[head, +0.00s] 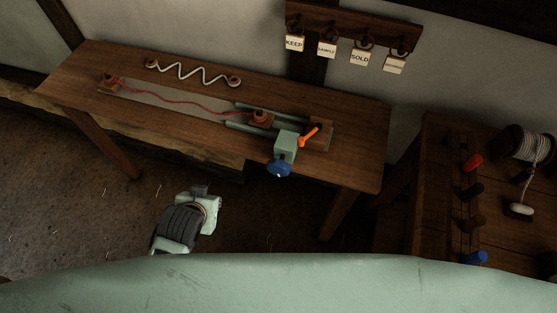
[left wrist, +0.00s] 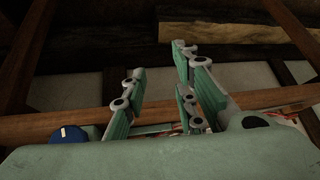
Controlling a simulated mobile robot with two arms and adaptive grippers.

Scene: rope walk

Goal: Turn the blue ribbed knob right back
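The blue ribbed knob (head: 278,169) sticks out from the front of a pale green block (head: 286,145) on the wooden bench, beyond its front edge. A small pale mark shows on it. In the left wrist view the knob (left wrist: 69,136) is at the lower left, partly hidden behind my gripper's body and outside the fingers. My left gripper (head: 200,192) is below and left of the knob in the head view, apart from it. Its fingers (left wrist: 160,85) stand apart with nothing between them in the left wrist view. My right gripper is not in view.
An orange lever (head: 309,135) stands right beside the green block. A red cord (head: 185,99) runs along the bench (head: 350,172) to a slide. A side table at right holds a rope spool (head: 525,143) and several coloured handles. Open floor lies before the bench.

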